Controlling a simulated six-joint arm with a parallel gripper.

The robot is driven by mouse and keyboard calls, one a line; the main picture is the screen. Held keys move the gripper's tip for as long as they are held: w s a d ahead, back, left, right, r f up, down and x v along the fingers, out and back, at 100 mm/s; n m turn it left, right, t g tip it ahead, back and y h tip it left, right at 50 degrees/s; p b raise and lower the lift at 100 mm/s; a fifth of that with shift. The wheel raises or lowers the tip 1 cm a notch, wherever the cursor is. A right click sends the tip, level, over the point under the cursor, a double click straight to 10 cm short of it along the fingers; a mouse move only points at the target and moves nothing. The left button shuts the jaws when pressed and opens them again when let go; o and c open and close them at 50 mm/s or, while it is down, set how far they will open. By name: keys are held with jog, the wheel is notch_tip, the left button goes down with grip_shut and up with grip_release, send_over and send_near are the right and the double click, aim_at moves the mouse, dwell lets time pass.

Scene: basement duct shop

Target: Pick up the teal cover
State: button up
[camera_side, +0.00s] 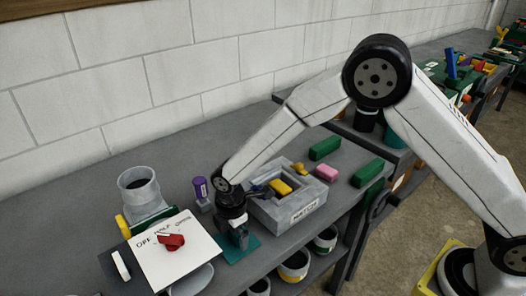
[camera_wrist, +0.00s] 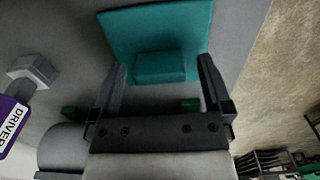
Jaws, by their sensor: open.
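The teal cover (camera_wrist: 200,18) is a flat square plate with a raised teal block on it. In the side view the cover (camera_side: 240,250) lies on the grey bench, left of the grey box and partly hidden by my gripper (camera_side: 240,238). In the wrist view my gripper (camera_wrist: 162,72) is open, with one finger to each side of the raised block. Gaps show between the block and both fingers. I cannot tell whether the fingertips touch the plate.
The grey box (camera_side: 310,211) holds a yellow block (camera_side: 281,187). A purple driver (camera_side: 200,187) stands close behind my gripper. A white panel with a red knob (camera_side: 171,241) is at left. Pink (camera_side: 327,173) and green (camera_side: 367,173) blocks lie right.

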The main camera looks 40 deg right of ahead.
jog(key=shift+c, duration=0.2)
jog(key=c, duration=1.3)
jog(key=shift+r, duration=0.15)
jog(key=shift+r, duration=0.85)
jog(key=s+d+r, duration=0.5)
jog(key=s+r, duration=0.6)
jog(key=s, duration=0.2)
